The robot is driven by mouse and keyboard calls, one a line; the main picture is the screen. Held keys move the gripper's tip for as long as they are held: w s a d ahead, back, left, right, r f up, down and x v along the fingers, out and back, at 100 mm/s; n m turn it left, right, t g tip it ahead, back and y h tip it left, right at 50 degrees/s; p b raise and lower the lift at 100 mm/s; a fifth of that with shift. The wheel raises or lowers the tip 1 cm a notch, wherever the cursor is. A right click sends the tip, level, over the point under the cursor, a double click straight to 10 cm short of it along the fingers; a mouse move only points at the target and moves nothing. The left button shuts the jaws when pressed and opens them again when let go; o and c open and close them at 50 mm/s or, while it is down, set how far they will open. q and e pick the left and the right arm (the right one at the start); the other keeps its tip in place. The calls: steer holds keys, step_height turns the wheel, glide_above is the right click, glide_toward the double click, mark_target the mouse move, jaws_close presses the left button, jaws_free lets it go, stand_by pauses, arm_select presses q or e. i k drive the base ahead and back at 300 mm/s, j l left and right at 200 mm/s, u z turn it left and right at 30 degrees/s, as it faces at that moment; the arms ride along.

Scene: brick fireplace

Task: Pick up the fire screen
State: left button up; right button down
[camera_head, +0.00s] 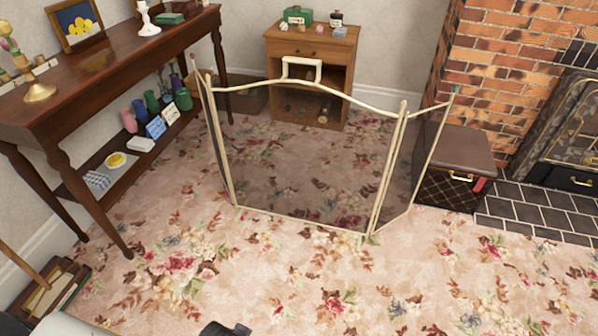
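The fire screen (300,170) stands upright on the floral carpet in the middle of the head view. It has a cream metal frame, dark see-through mesh, two angled side panels and a handle (301,69) at the top centre. At the bottom edge a small dark part, seemingly of my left gripper (225,329), just shows, well short of the screen and not touching it. Its fingers are too cut off to tell if they are open. My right gripper is not in view.
A dark wooden console table (75,85) stands at the left, a small cabinet (311,70) behind the screen. A brown box (450,165) and the brick fireplace's tiled hearth (535,210) are at the right. A wooden crate (48,290) sits at lower left. Carpet before the screen is clear.

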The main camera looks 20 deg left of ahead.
mark_target(299, 151)
steer(key=i+l, duration=0.15)
steer(key=i, duration=0.25)
steer(key=i+l+u, duration=0.1)
steer(key=i, duration=0.35)
steer(key=i+l, duration=0.25)
steer(key=i, duration=0.15)
